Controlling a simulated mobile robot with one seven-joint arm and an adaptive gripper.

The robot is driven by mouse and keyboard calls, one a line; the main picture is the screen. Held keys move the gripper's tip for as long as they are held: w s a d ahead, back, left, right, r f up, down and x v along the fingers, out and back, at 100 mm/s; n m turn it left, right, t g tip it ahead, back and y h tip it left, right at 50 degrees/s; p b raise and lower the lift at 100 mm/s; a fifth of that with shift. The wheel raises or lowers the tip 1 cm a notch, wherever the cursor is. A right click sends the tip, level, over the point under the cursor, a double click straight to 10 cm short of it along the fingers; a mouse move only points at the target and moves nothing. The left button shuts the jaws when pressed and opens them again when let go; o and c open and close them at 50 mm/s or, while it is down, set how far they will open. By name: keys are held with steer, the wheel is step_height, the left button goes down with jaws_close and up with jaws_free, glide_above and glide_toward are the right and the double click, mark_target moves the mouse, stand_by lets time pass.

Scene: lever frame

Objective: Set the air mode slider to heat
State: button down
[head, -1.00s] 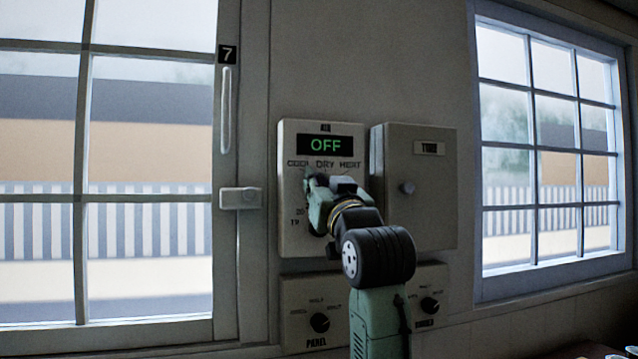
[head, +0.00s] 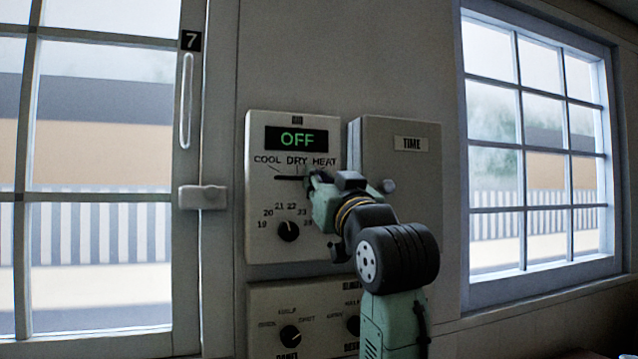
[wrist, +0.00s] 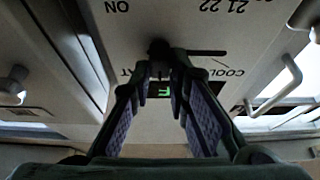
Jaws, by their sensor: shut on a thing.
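The white air panel (head: 262,215) on the wall shows a green OFF on its display (head: 297,140). Below it are the labels COOL, DRY and HEAT, with the slider's dark slot (head: 287,178) running under them. My gripper (head: 312,180) is at the right end of this slot, below HEAT. In the wrist view, which is upside down, its two fingers close on the dark slider knob (wrist: 158,47), with the empty slot to the right towards COOL. The knob is mostly hidden by my gripper in the head view.
A temperature dial (head: 288,231) sits below the slider. A lower panel (head: 265,310) has more dials. A window handle (head: 203,196) juts out on the left.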

steer(key=shift+d, duration=0.15)
steer(key=c, duration=1.5)
jaws_free()
steer(key=shift+d, duration=0.1)
steer(key=v, duration=1.2)
